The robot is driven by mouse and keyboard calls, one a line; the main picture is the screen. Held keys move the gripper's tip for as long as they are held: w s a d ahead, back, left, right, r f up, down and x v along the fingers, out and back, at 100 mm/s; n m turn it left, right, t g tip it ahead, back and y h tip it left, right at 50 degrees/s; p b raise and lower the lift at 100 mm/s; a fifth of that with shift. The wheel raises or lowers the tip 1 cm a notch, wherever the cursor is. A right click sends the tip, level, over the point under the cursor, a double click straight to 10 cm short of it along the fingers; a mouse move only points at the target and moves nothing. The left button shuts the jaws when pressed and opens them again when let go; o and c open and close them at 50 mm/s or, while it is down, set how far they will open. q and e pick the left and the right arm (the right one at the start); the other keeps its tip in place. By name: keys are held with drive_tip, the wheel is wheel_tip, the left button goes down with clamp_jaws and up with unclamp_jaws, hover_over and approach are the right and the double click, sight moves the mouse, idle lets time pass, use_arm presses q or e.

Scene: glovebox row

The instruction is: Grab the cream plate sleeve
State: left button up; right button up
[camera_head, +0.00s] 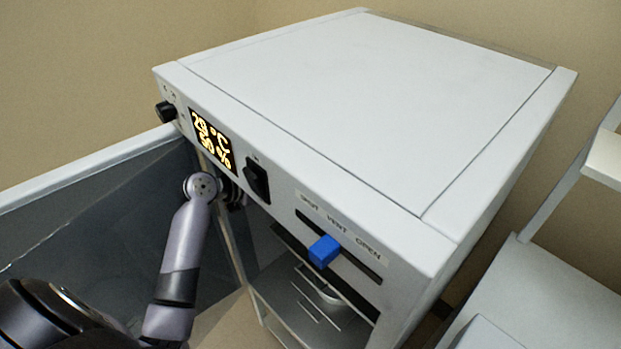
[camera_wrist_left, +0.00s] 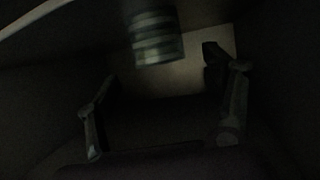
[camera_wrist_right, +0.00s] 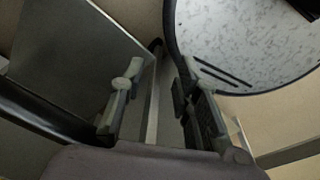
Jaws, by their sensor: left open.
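In the dark left wrist view, a banded, stack-like cylinder (camera_wrist_left: 157,38) stands at the top centre. It looks pale grey-green in the poor light, so I cannot confirm that it is the cream plate sleeve. My left gripper (camera_wrist_left: 160,68) is open and empty, with the cylinder beyond its fingertips and between their lines. In the head view my left arm reaches into the open front of the white cabinet (camera_head: 370,110), and its gripper is hidden inside. My right gripper (camera_wrist_right: 158,80) is open and empty in the right wrist view.
The cabinet's door (camera_head: 90,225) stands open at the left. A blue slider (camera_head: 324,250) sits on the cabinet front, above shelves holding a round metallic item (camera_head: 318,290). The right wrist view shows a round speckled surface (camera_wrist_right: 250,45) close to the right gripper.

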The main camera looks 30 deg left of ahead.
use_arm(q)
drive_tip(key=shift+w+d+p, duration=0.65)
drive_tip(key=shift+w+p, duration=0.2)
drive_tip(key=shift+p, duration=0.1)
drive_tip(key=shift+w+d+f, duration=0.3)
drive_tip(key=shift+w+f, duration=0.05)
drive_tip(key=shift+w, duration=0.25)
drive_tip(key=shift+p+x, duration=0.35)
drive_tip(key=shift+x, duration=0.5)
drive_tip(key=shift+a+f, duration=0.15)
drive_tip(key=shift+f, duration=0.05)
drive_tip(key=shift+s, duration=0.1)
drive_tip(key=shift+c, duration=1)
drive_tip(key=c, duration=0.9)
drive_tip(key=shift+c, duration=1.3)
use_arm(e)
drive_tip(key=s+r, duration=0.2)
drive_tip(key=r, duration=0.1)
drive_tip(key=shift+a, duration=0.1)
use_arm(q)
drive_tip(key=shift+r, duration=0.1)
use_arm(e)
drive_tip(key=shift+w+f, duration=0.1)
